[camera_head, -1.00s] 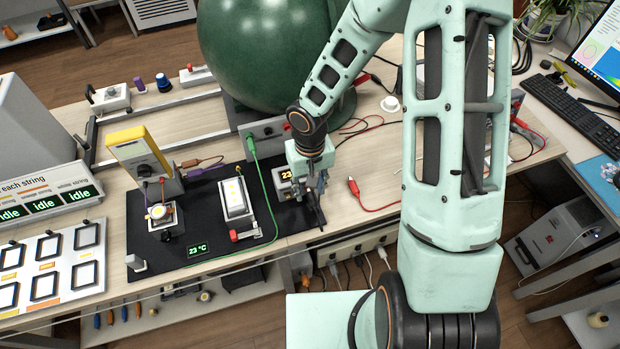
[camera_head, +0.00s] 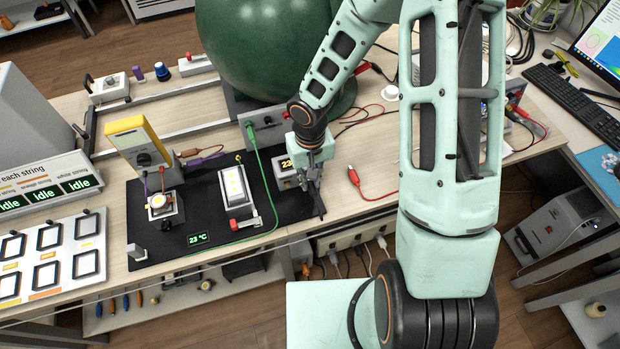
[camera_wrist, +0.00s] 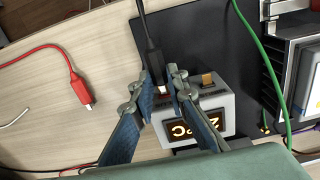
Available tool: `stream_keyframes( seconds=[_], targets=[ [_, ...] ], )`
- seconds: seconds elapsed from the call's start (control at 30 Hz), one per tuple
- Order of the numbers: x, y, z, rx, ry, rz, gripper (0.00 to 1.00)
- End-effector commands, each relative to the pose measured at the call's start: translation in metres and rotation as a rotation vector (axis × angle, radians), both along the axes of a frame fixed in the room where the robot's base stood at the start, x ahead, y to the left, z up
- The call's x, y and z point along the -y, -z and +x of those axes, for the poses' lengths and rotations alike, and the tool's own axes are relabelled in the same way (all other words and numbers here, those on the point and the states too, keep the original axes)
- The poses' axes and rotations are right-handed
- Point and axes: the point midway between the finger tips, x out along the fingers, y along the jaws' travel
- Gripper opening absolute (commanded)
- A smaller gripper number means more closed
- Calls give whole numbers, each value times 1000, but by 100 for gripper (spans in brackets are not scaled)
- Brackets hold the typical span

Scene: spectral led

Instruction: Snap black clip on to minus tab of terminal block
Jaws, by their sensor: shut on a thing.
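The terminal block (camera_wrist: 205,105) is a grey box with a lit orange display at the mat's edge; it also shows in the head view (camera_head: 283,174), partly behind my gripper. A bare brass tab (camera_wrist: 208,79) stands on its top, to the right in the wrist view. My gripper (camera_wrist: 164,74) is shut on the black clip (camera_wrist: 155,62), whose cable runs up out of the wrist view. The clip's metal tip is close to the block's left part, beside a red patch; I cannot tell whether it touches a tab. My gripper (camera_head: 312,178) is right of the block in the head view.
A red clip (camera_wrist: 80,88) on a red lead lies loose on the table. A green lead (camera_head: 262,180) crosses the black mat (camera_head: 205,215). An LED fixture (camera_head: 235,188) and a yellow multimeter (camera_head: 140,145) stand further left. The table's front edge runs just below my gripper.

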Motion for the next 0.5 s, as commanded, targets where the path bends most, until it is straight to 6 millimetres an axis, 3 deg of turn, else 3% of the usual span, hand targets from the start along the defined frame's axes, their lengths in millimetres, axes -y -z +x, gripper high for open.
stream_keyframes(
  seconds=[0.5],
  targets=[
    [2,0,-8,0,-1,0,0]
  ],
)
